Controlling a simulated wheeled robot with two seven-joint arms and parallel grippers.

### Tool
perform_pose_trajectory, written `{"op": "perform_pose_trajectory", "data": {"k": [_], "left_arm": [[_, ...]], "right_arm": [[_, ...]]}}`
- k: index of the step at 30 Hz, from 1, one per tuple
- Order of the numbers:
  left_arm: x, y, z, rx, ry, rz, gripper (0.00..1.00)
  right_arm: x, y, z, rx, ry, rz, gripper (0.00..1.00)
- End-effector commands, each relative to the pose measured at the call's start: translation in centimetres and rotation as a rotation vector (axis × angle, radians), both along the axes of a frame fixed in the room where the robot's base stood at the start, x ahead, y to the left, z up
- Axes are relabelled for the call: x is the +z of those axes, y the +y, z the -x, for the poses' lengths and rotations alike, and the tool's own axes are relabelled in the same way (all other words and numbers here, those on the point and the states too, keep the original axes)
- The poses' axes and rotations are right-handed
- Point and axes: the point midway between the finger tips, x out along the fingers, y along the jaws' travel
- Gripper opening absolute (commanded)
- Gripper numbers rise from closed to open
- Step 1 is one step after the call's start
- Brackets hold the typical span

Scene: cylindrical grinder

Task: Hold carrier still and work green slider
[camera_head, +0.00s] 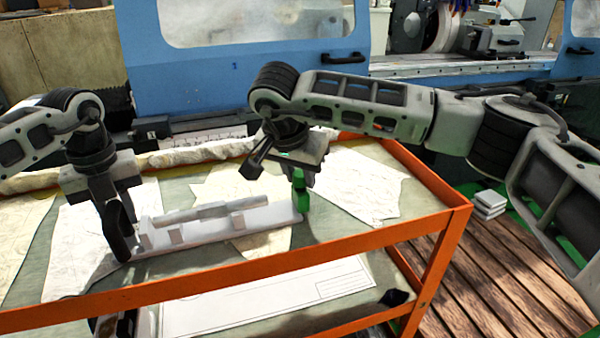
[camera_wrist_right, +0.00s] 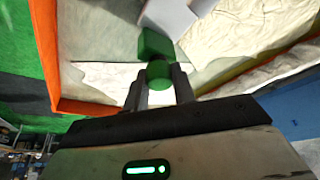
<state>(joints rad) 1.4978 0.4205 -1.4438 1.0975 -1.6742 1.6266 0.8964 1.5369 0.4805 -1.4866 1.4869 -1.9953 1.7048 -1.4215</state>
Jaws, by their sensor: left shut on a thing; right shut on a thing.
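The carrier (camera_head: 262,219) is a long pale grey bar lying on the top of the orange cart, with a raised rail along it. The green slider (camera_head: 301,199) is at its right end; it also shows in the right wrist view (camera_wrist_right: 157,45). My left gripper (camera_head: 124,240) is at the carrier's left end, shut on it; its fingertips partly hide that end. My right gripper (camera_head: 299,180) comes down from above onto the green slider and is shut on it. In the right wrist view the two fingers (camera_wrist_right: 158,88) close around the slider's round green part.
The orange cart (camera_head: 443,220) has paper sheets (camera_head: 360,185) on its top and a lower shelf with a white sheet (camera_head: 265,298). A blue grinder (camera_head: 240,80) stands behind. Wooden slats (camera_head: 500,275) cover the floor at right.

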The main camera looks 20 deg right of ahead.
Motion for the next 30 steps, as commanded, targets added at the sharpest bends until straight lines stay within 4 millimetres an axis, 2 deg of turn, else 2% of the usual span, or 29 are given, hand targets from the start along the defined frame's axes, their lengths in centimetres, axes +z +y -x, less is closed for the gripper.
{"op": "perform_pose_trajectory", "data": {"k": [6,10,20,21,23,30], "left_arm": [[0.1,0.0,0.0,0.003,-0.003,-0.001,0.00],[0.1,-0.1,0.0,0.002,-0.002,0.001,0.00],[0.1,-0.2,0.0,0.000,-0.002,0.001,0.00],[0.1,-0.2,0.0,0.000,-0.003,0.002,0.00],[0.1,-0.2,0.0,0.000,-0.003,0.002,0.00],[0.1,-0.1,0.0,0.000,-0.002,0.001,0.00]], "right_arm": [[0.1,4.1,0.1,0.007,-0.003,-0.001,0.00],[0.1,5.8,0.2,0.006,-0.001,-0.003,0.00],[0.1,6.3,0.3,0.006,-0.001,-0.005,0.00],[0.1,6.3,0.3,0.006,-0.001,-0.005,0.34],[0.1,6.2,0.3,0.006,0.000,-0.004,0.48],[0.1,6.1,0.2,0.002,-0.001,-0.002,0.48]]}}
